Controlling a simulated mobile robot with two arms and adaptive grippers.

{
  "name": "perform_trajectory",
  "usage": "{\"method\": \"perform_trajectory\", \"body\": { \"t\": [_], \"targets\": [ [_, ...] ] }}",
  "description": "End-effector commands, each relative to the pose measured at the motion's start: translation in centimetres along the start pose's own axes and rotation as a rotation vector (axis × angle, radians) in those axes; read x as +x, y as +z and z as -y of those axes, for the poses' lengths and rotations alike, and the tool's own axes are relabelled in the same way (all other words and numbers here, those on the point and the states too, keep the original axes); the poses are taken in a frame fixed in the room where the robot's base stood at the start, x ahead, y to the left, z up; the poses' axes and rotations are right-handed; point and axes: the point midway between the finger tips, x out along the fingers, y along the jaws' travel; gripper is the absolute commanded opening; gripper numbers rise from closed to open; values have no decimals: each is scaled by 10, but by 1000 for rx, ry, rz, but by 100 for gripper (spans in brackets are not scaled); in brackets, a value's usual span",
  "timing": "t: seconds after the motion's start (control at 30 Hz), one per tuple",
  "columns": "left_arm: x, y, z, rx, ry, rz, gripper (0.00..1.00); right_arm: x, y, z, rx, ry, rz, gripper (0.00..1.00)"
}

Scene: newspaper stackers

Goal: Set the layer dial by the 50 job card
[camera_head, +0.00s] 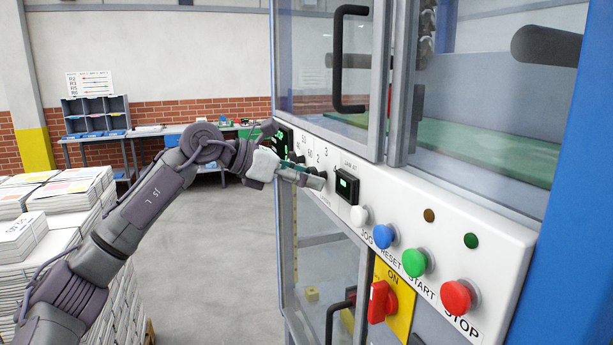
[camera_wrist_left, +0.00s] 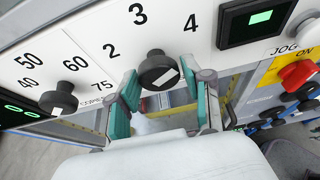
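The layer dial (camera_wrist_left: 158,72) is a black knob with a white mark, below the numbers 2, 3 and 4 on the white panel. I cannot tell surely which number its mark points to. My left gripper (camera_wrist_left: 159,78) is open, with its teal-padded fingers on either side of this dial; small gaps seem to show. In the head view my left gripper (camera_head: 303,176) is at the panel's left part and covers the dial. A chart (camera_head: 90,84) hangs on the back wall; its text is too small to read, and I cannot identify the 50 job card. My right gripper is out of view.
A second black dial (camera_wrist_left: 58,98), with 40, 50, 60 and 75, is left of the layer dial. A green-lit display (camera_wrist_left: 260,18) is to the right. White, blue, green and red buttons (camera_head: 456,297) and a red switch (camera_head: 378,302) lie further right. Paper stacks (camera_head: 62,200) stand left.

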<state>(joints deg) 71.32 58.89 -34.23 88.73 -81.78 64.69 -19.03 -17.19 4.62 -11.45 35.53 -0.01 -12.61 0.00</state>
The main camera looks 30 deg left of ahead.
Motion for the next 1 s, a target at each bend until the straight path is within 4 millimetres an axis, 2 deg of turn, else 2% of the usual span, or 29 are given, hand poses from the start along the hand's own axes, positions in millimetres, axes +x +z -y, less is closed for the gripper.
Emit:
{"method": "perform_trajectory", "body": {
  "t": [0.03, 0.07, 0.37, 0.47, 0.57, 0.8, 1.0],
  "targets": [
    [0, 0, 0, 0, 0, 2, 63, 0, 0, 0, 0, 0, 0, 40],
    [0, 1, 0, 0, 0, 2, 67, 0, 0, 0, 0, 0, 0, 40],
    [-2, 2, 0, 0, 1, 6, 67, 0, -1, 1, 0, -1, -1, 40],
    [-8, 2, -1, -1, 4, 6, 67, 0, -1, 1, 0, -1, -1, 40],
    [-23, 2, -1, 0, 4, 6, 67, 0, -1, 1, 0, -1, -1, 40],
    [-75, 1, -2, 0, 6, 4, 67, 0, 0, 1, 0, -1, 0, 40],
    [-108, 0, -1, -1, 3, 3, 67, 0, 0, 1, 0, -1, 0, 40]
  ]
}}
